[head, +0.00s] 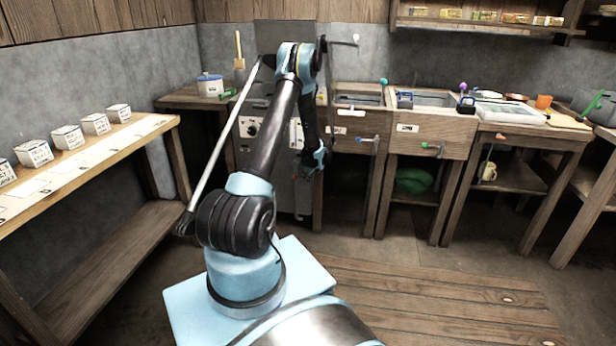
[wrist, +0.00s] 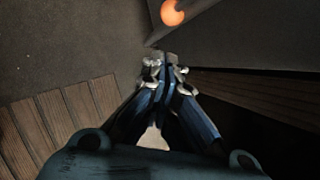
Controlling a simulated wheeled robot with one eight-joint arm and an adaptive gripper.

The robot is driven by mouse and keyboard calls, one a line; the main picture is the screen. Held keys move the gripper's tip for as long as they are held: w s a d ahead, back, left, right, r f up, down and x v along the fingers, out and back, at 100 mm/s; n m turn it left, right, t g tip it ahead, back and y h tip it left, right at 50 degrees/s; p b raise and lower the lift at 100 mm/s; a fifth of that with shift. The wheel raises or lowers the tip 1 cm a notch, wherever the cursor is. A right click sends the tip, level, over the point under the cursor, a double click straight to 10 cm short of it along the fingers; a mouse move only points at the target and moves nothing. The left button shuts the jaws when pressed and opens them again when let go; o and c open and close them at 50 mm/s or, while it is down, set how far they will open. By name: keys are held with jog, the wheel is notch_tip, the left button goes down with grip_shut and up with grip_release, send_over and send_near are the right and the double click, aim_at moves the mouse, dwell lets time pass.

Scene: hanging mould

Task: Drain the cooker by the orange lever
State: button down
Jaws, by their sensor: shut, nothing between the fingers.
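The cooker (head: 252,131) is a grey metal cabinet with a round dial, behind my arm in the head view. A round orange knob (wrist: 173,12) is at the top of the wrist view, against a dark grey panel; I take it for the end of the orange lever. My gripper (head: 315,168) is low in front of the cooker's right side, beside the wooden sink stand. In the wrist view its fingertips (wrist: 164,62) are together and empty, apart from the knob. My arm hides part of the cooker in the head view.
Wooden sink stands to the right carry a blue-tipped lever (head: 362,139) and a green-tipped lever (head: 426,146). Another orange-tipped part (head: 501,137) is on the right table. A shelf with white boxes (head: 67,137) runs along the left.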

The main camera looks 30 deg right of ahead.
jog(key=shift+w+a+f, duration=0.15)
jog(key=shift+w, duration=0.4)
jog(key=shift+w+a+f, duration=0.15)
jog(key=shift+w+a, duration=0.05)
jog(key=shift+w, duration=0.3)
jog(key=shift+w+a+f, duration=0.15)
jog(key=shift+w, duration=0.4)
jog(key=shift+d, duration=0.2)
